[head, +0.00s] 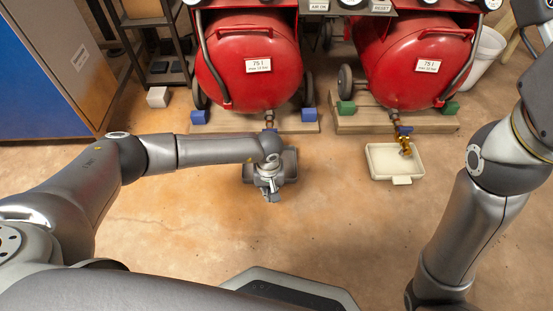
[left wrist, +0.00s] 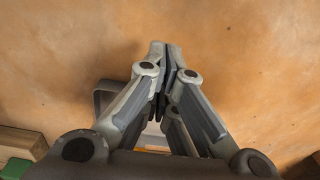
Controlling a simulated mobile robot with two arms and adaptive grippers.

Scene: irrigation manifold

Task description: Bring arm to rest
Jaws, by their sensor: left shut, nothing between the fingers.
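My left arm reaches across from the left in the head view. Its gripper (head: 272,196) points down over the near edge of a dark grey tray (head: 291,165) on the floor, below the left red tank. In the left wrist view the gripper's fingers (left wrist: 165,52) are closed together with nothing between them, over bare floor. A grey tray rim (left wrist: 103,92) shows partly behind the fingers. My right arm stands at the right of the head view; its gripper is not in view.
Two red tanks (head: 232,85) (head: 396,83) stand on wooden boards with blue and green chocks. A cream tray (head: 381,171) lies below the right tank, with a brass valve (head: 405,147) over it. A blue cabinet (head: 35,85) stands left. The floor in front is clear.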

